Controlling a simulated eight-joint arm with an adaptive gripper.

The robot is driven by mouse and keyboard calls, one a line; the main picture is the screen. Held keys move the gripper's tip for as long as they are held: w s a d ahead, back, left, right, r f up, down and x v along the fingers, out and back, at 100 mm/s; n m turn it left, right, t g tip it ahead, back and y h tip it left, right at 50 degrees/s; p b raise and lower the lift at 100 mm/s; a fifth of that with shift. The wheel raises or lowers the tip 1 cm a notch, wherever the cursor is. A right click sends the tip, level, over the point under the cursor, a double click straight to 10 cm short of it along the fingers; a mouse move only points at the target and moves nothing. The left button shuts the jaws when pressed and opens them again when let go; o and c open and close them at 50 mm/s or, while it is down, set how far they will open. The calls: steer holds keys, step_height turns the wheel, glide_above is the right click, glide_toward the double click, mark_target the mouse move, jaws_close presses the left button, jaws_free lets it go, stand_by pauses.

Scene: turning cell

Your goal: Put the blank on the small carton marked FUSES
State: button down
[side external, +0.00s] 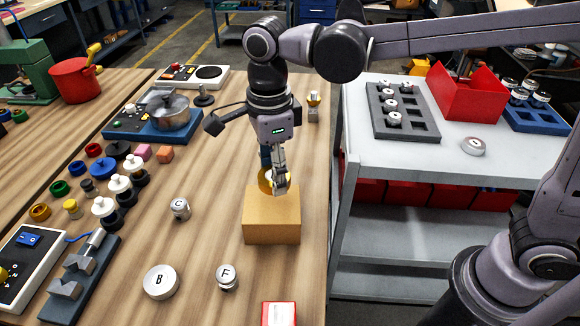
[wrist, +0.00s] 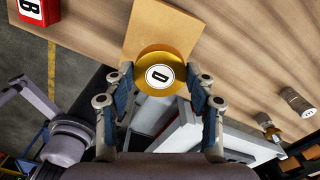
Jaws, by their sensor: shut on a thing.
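My gripper (side external: 279,180) is shut on a gold disc-shaped blank (side external: 264,181). In the wrist view the blank (wrist: 144,80) carries a white label D and sits between both fingers (wrist: 160,90). A plain tan carton (side external: 271,222) stands on the wooden bench, directly below the blank. The same carton (wrist: 165,28) shows behind the blank in the wrist view, with the blank over its edge. I cannot tell whether blank and carton touch. No FUSES marking is readable on it. A red and white box (side external: 279,314) is at the bench's front edge.
Silver pieces marked C (side external: 180,209), B (side external: 160,282) and F (side external: 227,277) stand left of the carton. A grey cart (side external: 440,150) with a slotted tray (side external: 425,128) and a red bin (side external: 470,95) is at right. A pot (side external: 170,115) stands behind.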

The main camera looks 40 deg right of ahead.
mark_target(271, 204)
steer(key=shift+a+f, duration=0.35)
steer(key=shift+a, duration=0.1)
steer(key=shift+f, duration=1.95)
steer(key=shift+c, duration=2.3)
jaws_free()
steer(key=shift+f, duration=0.15)
